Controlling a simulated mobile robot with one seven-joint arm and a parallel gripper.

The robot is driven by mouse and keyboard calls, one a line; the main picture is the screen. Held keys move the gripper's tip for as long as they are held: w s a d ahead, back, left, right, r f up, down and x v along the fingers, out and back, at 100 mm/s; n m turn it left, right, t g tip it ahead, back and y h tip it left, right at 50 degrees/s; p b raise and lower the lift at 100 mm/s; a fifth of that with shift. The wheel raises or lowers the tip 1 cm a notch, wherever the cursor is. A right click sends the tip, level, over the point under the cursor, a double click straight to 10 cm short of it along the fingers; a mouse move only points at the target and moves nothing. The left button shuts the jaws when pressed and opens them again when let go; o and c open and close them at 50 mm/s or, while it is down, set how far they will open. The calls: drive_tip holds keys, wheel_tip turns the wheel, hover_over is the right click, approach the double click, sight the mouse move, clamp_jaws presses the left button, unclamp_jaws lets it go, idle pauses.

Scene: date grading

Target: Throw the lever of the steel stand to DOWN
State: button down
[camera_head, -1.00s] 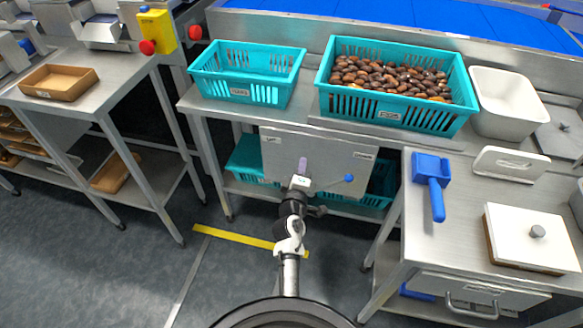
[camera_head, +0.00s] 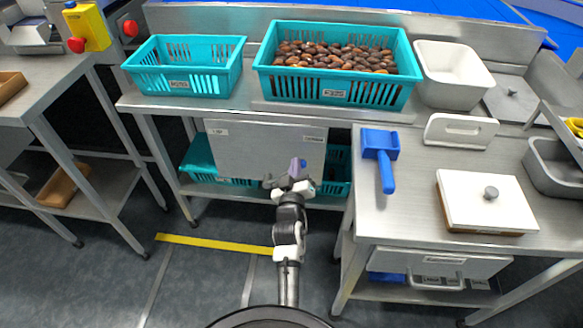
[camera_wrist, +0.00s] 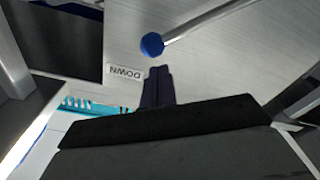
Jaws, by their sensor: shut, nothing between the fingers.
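The steel stand's front panel (camera_head: 255,155) hangs below the crate shelf in the head view. Its lever ends in a blue knob (camera_wrist: 152,44); the rod (camera_wrist: 195,27) runs to the upper right in the wrist view. A DOWN label (camera_wrist: 125,72), upside down there, is just beside the knob. My gripper (camera_head: 298,166) is shut and empty in front of the panel's right part, and hides most of the lever in the head view. In the wrist view its dark fingertips (camera_wrist: 157,72) are just short of the knob; I cannot tell whether they touch.
A steel table (camera_head: 400,215) to the right carries a blue scoop (camera_head: 383,150) and a white-lidded box (camera_head: 485,185). Floor with a yellow strip (camera_head: 215,243) is open at left.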

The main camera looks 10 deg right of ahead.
drive_tip(key=shift+s+d+f+m, duration=0.1)
drive_tip(key=shift+d+f+m, duration=0.2)
drive_tip(key=shift+d, duration=0.05)
idle(0.3)
